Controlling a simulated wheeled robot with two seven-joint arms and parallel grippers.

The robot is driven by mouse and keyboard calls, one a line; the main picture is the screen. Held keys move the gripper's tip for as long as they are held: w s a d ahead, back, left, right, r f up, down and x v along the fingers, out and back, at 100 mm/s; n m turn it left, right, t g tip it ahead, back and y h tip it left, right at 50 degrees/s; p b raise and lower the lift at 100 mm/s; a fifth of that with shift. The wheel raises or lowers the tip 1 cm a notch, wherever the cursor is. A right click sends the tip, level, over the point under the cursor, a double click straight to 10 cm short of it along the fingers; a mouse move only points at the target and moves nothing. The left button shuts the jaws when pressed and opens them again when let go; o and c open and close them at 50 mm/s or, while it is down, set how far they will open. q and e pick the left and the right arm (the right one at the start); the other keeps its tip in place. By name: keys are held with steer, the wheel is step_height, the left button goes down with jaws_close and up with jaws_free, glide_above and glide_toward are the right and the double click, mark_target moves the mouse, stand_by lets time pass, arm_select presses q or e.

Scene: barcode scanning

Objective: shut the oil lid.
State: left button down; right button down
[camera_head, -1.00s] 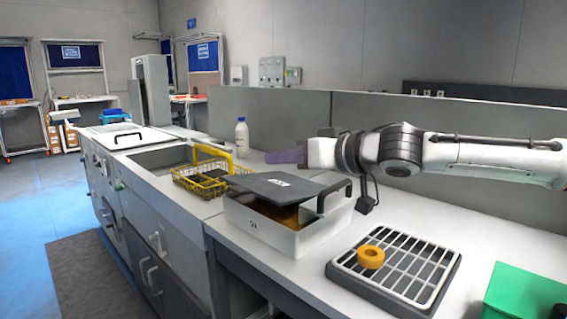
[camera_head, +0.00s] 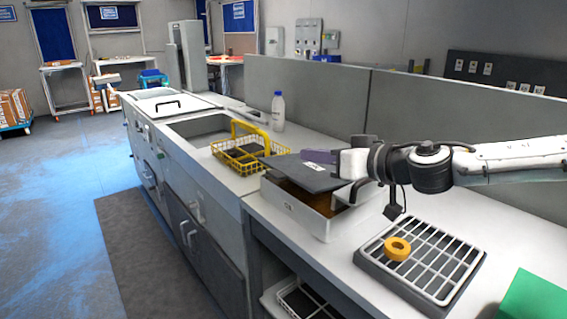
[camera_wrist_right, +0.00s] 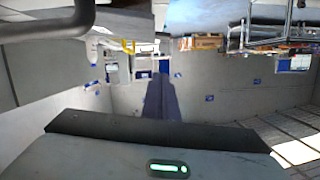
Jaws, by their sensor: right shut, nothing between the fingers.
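The oil box (camera_head: 300,219) is a white rectangular container on the counter, with brown oil showing inside. Its dark grey lid (camera_head: 302,175) sits tilted over the box, with the inside partly uncovered beneath it. A dark handle shows at the box's right end. My right gripper (camera_head: 318,157) comes in from the right, its purple fingers shut and empty, just above or touching the lid's far edge; I cannot tell which. In the right wrist view the closed purple fingers (camera_wrist_right: 161,98) point away from the camera. My left gripper is not in view.
A yellow wire basket (camera_head: 238,157) stands left of the box by the sink, and a white bottle (camera_head: 278,112) behind it. A rack (camera_head: 428,272) with an orange ring (camera_head: 397,248) lies to the right, near a green object (camera_head: 535,300). A grey partition (camera_head: 320,95) runs behind.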

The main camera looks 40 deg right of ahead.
steer(key=w+p, duration=0.3)
steer(key=w, duration=0.1)
steer(key=p, duration=0.5)
glide_above(283, 176)
steer(key=shift+d+f, duration=0.25)
steer(key=shift+f, duration=0.65)
steer(key=f, duration=0.3)
steer(key=shift+s+a, duration=0.1)
steer(key=shift+a, duration=0.15)
steer(key=shift+a+f, duration=0.1)
steer(key=shift+f, duration=0.65)
